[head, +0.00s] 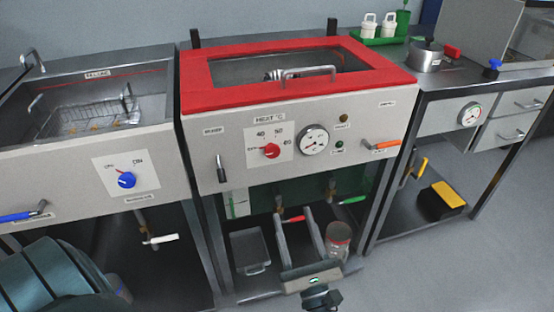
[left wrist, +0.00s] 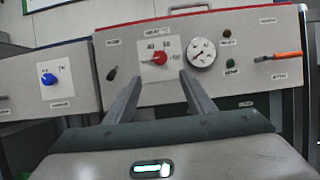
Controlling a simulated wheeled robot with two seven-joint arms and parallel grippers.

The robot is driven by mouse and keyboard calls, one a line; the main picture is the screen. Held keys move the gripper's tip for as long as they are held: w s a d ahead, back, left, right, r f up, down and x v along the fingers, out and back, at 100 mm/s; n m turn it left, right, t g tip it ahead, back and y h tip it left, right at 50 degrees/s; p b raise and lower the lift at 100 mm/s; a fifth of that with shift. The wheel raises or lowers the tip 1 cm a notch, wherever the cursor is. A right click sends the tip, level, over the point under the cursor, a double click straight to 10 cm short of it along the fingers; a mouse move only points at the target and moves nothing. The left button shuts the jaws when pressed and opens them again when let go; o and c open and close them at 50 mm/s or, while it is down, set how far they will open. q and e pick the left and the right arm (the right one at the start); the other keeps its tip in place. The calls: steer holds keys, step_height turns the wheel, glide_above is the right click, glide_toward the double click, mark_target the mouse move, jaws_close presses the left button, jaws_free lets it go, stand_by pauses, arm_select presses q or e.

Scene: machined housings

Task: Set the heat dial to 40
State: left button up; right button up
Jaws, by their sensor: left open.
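The red heat dial (head: 271,151) sits on a white plate on the pale front panel of the middle unit, under a "HEAT °C" label. Marks 40 and 50 are above it, with another number at its right. Its pointer seems to face left, away from the 40 mark. The dial also shows in the left wrist view (left wrist: 159,58), just beyond and between my fingertips. My left gripper (head: 295,213) is open and empty, below and in front of the panel, with its fingers apart. It shows in the left wrist view (left wrist: 162,78) too. My right gripper is not in view.
A round gauge (head: 313,140) is right of the dial, with a black lever (head: 221,170) to its left and an orange-handled lever (head: 383,145) farther right. A red-framed lid (head: 200,75) tops the unit. A blue dial (head: 127,180) is on the left unit.

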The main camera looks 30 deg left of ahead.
mark_target(273, 153)
arm_select(q)
steer(key=p+x, duration=0.3)
steer(key=x, duration=1.3)
steer(key=shift+r, duration=0.1)
steer(key=shift+w+a+r, duration=0.15)
steer(key=shift+w+a, duration=0.2)
steer(key=shift+w, duration=0.05)
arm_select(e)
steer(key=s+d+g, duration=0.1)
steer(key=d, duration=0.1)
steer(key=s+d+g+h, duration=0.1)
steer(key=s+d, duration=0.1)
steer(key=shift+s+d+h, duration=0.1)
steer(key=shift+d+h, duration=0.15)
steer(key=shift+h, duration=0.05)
arm_select(q)
steer(key=c, duration=1)
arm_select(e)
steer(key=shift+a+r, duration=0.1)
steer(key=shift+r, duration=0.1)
